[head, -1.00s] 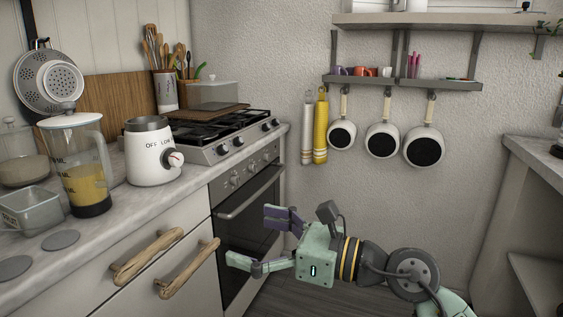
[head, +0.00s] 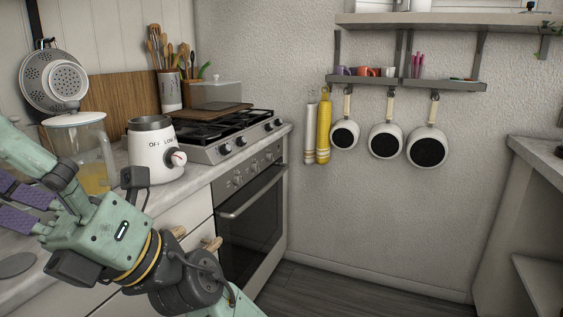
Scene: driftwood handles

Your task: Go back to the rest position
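My gripper (head: 18,182) is at the left of the head view, raised in front of the counter, with its tips partly cut off by the left edge. Touching or apart cannot be told from this view.
A white blender base (head: 150,160) stands on the counter beside the jug. The stove and oven (head: 250,205) are behind it. Driftwood drawer handles (head: 212,244) are partly hidden by my arm. Pans (head: 385,140) hang on the back wall. The floor (head: 340,293) ahead is clear.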

